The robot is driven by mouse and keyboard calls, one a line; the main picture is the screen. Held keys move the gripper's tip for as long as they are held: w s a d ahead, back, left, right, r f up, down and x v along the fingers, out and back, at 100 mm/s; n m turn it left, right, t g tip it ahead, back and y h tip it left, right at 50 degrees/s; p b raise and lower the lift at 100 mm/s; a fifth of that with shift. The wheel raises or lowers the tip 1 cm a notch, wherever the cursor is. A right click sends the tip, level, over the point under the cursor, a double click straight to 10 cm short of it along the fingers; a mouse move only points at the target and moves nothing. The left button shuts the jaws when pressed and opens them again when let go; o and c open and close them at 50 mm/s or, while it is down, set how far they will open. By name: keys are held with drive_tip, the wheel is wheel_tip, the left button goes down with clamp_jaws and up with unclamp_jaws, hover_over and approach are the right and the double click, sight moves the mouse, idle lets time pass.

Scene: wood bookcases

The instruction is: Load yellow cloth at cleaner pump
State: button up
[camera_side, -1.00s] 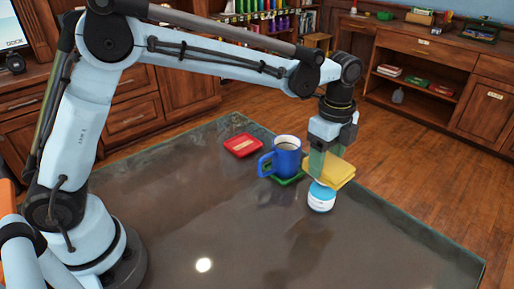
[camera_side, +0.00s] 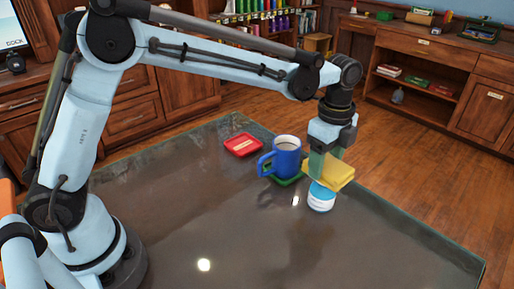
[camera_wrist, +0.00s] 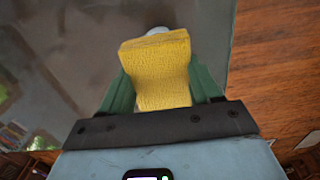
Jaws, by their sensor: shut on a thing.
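My gripper (camera_side: 322,164) is shut on the yellow cloth (camera_side: 338,174), a folded, thick piece. The wrist view shows the cloth (camera_wrist: 158,70) between my two green fingers (camera_wrist: 160,88). The cleaner pump (camera_side: 321,202) appears as a short white container with a blue top, standing on the table. The cloth is right over it and hides part of its top. I cannot tell whether the cloth touches it. In the wrist view only a pale bit of the container (camera_wrist: 158,30) shows past the cloth's far edge.
A blue mug (camera_side: 287,157) stands on a green coaster (camera_side: 290,181) just left of the cloth. A red square coaster (camera_side: 243,145) lies farther left. The dark table (camera_side: 210,220) is clear in front. Its edge is close on the right, with wood floor beyond.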

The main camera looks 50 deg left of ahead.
sight(326, 162)
drive_tip(key=shift+f, duration=0.75)
idle(0.6)
drive_tip(key=shift+r, duration=0.1)
idle(0.4)
drive_tip(key=shift+r, duration=3.45)
drive_tip(key=s+a+r+n, duration=0.2)
drive_tip(key=s+a+n, duration=0.9)
drive_tip(key=a+n, duration=0.4)
drive_tip(key=n, duration=0.3)
drive_tip(key=shift+s+a+r, duration=0.2)
drive_tip(key=shift+s+r, duration=0.15)
drive_tip(key=shift+r, duration=0.05)
